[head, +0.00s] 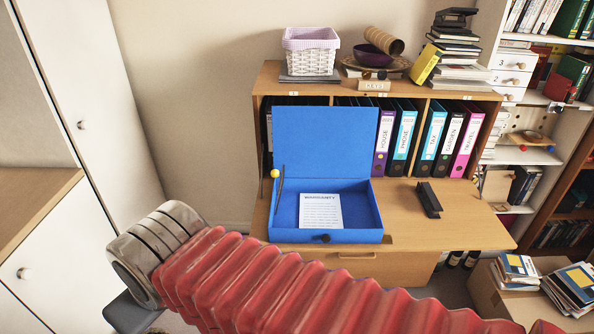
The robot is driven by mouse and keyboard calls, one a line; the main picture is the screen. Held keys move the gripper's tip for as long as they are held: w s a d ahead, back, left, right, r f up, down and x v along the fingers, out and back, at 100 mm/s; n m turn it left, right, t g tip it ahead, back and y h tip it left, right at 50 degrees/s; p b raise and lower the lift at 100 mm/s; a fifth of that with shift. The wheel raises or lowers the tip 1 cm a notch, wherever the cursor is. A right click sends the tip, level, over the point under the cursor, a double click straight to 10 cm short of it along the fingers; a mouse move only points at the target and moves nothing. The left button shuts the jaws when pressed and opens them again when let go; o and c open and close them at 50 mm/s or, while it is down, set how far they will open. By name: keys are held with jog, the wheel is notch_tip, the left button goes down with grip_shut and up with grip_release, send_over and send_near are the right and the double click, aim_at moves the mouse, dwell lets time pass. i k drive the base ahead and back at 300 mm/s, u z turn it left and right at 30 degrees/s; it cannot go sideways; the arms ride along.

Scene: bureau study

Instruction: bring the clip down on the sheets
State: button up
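An open blue box file (326,236) stands on the wooden bureau's fold-down desk, its lid raised upright at the back. A white sheet headed "WARRANTY" (321,211) lies flat inside it. The clip (279,192) is a thin dark lever at the box's left side. It stands raised, with a yellow ball (275,173) near its upper part, clear of the sheet. My arm, in a red bellows sleeve, crosses the foreground in front of the desk and ends in a metal joint at the lower left. My gripper's fingers do not show.
A black desk tool (428,200) lies right of the box on the desk (465,225). Binders (404,135) stand behind. A white basket (311,52) and a book stack (458,65) are on top. Cardboard boxes (500,305) with books stand at lower right; white cabinets are left.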

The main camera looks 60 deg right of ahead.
aim_at(275, 173)
jog(key=u, duration=0.05)
jog(key=i, duration=0.95)
jog(key=z, duration=0.05)
